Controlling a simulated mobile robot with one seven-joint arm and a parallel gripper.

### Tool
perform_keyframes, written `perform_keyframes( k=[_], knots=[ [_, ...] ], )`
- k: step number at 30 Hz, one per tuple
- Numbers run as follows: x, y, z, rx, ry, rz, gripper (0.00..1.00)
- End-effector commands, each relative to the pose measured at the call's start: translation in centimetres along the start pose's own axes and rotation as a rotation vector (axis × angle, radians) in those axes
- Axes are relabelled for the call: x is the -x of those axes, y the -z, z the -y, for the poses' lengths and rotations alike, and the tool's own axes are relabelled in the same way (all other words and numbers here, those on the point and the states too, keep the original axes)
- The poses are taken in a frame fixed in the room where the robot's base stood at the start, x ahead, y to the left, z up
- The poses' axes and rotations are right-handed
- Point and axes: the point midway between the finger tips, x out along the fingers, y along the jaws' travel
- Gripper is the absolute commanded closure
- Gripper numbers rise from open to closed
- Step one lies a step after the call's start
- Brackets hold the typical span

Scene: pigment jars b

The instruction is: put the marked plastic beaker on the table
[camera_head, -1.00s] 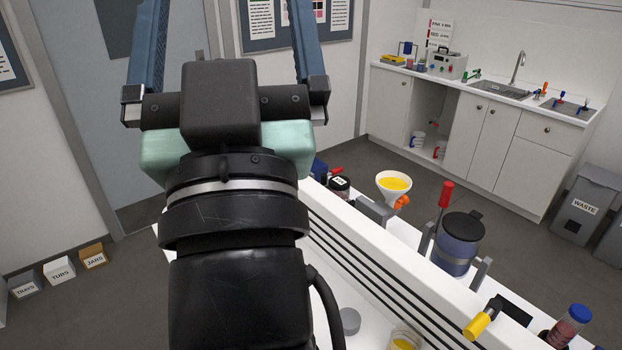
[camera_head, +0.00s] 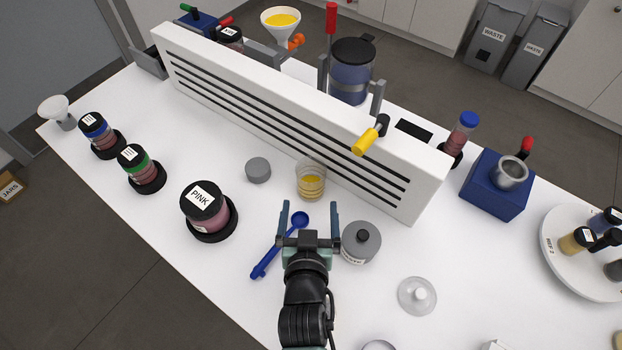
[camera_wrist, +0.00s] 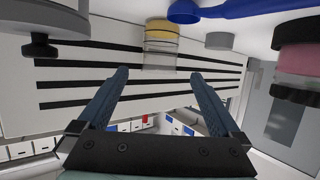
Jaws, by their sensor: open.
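A clear beaker (camera_head: 311,182) with ring-like bands and yellow contents stands upright on the white table (camera_head: 110,195), in front of a slotted white panel. It also shows in the wrist view (camera_wrist: 161,45), which looks upside down, ahead of the fingers. Any fine markings on it are too small to read. My gripper (camera_head: 308,207) is open and empty, low over the table on the near side of the beaker. Its two blue fingers point toward the beaker, which lies apart from them and roughly in line with the gap.
A blue spoon (camera_head: 268,255) lies just left of my gripper; a grey lidded jar (camera_head: 361,242) stands close on its right. A grey disc (camera_head: 258,170) and a PINK jar (camera_head: 207,208) are farther left. The slotted panel (camera_head: 285,105) blocks the space behind the beaker.

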Motion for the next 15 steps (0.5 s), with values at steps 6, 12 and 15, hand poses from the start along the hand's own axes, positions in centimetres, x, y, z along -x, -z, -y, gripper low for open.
perform_keyframes(
  k=[6,12,15],
  knots=[
    [-3.4,0.1,0.0,0.000,-0.001,-0.001,0.00],
    [-4.4,0.1,0.0,0.000,-0.001,-0.002,0.00],
    [-4.9,0.1,0.0,0.000,-0.001,-0.001,0.00]
  ],
)
